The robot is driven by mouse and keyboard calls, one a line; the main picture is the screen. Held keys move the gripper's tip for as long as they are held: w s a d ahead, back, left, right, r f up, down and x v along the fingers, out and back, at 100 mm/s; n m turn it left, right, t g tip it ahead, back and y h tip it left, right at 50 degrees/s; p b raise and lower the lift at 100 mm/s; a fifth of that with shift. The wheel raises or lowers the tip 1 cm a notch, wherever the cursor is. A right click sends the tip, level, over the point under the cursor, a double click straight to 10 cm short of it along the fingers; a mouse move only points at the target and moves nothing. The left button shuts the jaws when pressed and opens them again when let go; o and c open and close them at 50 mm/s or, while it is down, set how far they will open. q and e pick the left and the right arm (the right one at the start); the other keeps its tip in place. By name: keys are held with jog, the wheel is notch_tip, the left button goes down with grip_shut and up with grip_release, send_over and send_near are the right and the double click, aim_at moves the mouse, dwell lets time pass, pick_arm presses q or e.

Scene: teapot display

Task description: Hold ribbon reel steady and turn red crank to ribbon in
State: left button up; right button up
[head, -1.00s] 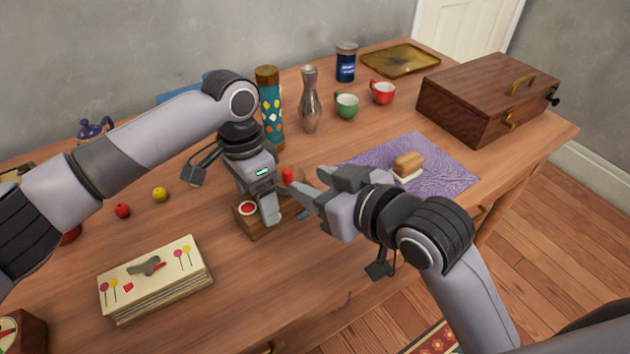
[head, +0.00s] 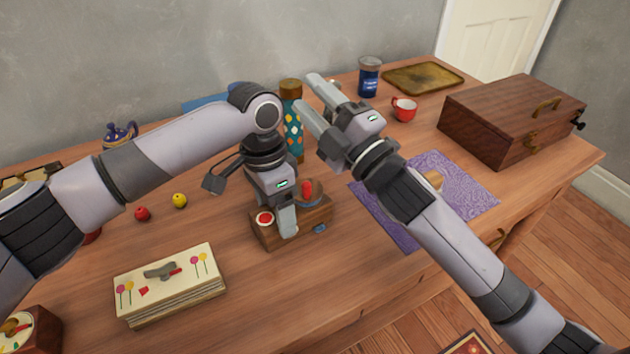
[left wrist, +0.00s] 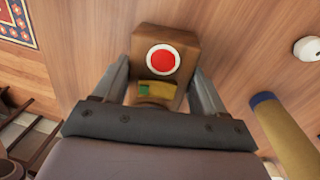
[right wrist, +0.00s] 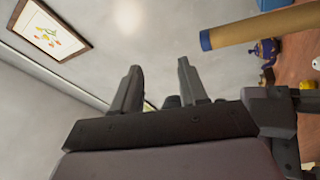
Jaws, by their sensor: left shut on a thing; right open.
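The ribbon reel is a small wooden box (head: 262,232) on the table, with a red button in a white ring at its left end. A red crank knob (head: 307,188) stands on a round part at its right end. My left gripper (head: 287,225) is shut on the box, its fingers on both sides of it. In the left wrist view, the box (left wrist: 175,38) sits between the fingers (left wrist: 158,85), with a yellow and green piece near the palm. My right gripper (head: 314,100) is open and empty, raised above and behind the reel, away from the crank.
A patterned cylinder (head: 292,125) stands behind the reel, near my right gripper. A purple mat (head: 462,185) lies to the right, partly under my right arm. A booklet stack (head: 170,283) lies front left.

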jog(key=n+g+y, duration=0.2)
jog(key=n+y, duration=0.2)
jog(key=n, duration=0.3)
jog(key=n+g+h, duration=0.4)
jog(key=n+g, duration=1.5)
jog(key=n, duration=0.8)
send_near(315, 196)
notch_tip(315, 196, up, 4)
jog(key=d, duration=0.2)
jog(key=x, duration=1.2)
jog(key=shift+w+a+f, duration=0.1)
jog(key=shift+w+f, duration=0.15)
jog(key=shift+w, duration=0.05)
grip_shut()
